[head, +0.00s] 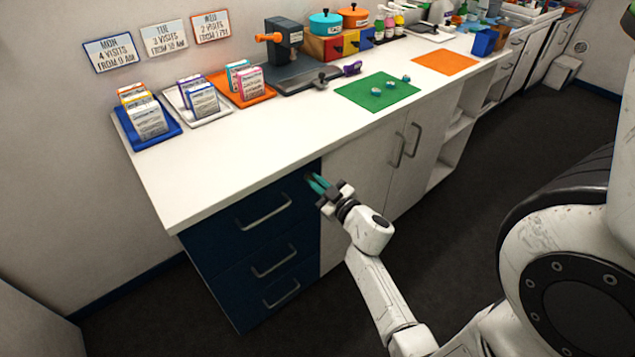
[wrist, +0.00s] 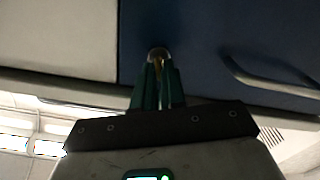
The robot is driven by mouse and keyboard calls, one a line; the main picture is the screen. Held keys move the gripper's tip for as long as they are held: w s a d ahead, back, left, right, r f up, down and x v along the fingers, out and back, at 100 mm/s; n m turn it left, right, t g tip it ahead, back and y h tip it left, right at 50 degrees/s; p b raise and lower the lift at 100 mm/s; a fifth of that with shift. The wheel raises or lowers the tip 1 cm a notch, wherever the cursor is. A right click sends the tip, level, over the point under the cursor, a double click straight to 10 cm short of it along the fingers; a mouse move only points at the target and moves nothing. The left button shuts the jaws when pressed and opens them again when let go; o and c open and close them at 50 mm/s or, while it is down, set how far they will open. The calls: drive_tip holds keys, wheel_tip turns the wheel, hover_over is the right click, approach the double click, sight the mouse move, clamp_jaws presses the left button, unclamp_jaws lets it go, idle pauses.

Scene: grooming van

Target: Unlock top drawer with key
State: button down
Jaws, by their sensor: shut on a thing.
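The top drawer (head: 262,207) is the uppermost of three dark blue drawers at the left end of the counter. It is closed and has a grey bar handle (head: 266,211), which also shows in the wrist view (wrist: 275,82). My gripper (head: 316,184) is at the drawer's upper right corner. In the wrist view my gripper (wrist: 158,85) has its teal fingers shut on a small brass-coloured key (wrist: 157,57). The key's tip is at a round lock (wrist: 158,52) on the blue front. I cannot tell how deep the key sits or how it is turned.
Two lower drawers (head: 272,259) are closed. A white cabinet (head: 366,165) with bar handles stands right of the drawers. The white counter (head: 245,150) above holds card trays, a green mat (head: 378,92) and an orange mat (head: 444,63). The dark floor in front is clear.

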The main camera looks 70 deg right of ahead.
drive_tip(key=n+b, duration=0.1)
drive_tip(key=n, duration=0.3)
drive_tip(key=n+b, duration=0.1)
drive_tip(key=n, duration=0.3)
drive_tip(key=n+b, duration=0.1)
drive_tip(key=n, duration=0.4)
drive_tip(key=shift+w+a+f, duration=0.1)
drive_tip(key=shift+a+f, duration=0.1)
drive_tip(key=shift+f, duration=0.15)
drive_tip(key=shift+n, duration=0.4)
drive_tip(key=c, duration=1.2)
unclamp_jaws()
drive_tip(key=b+v, duration=0.2)
drive_tip(key=v, duration=0.8)
drive_tip(key=shift+s+a, duration=0.2)
drive_tip(key=shift+s, duration=0.15)
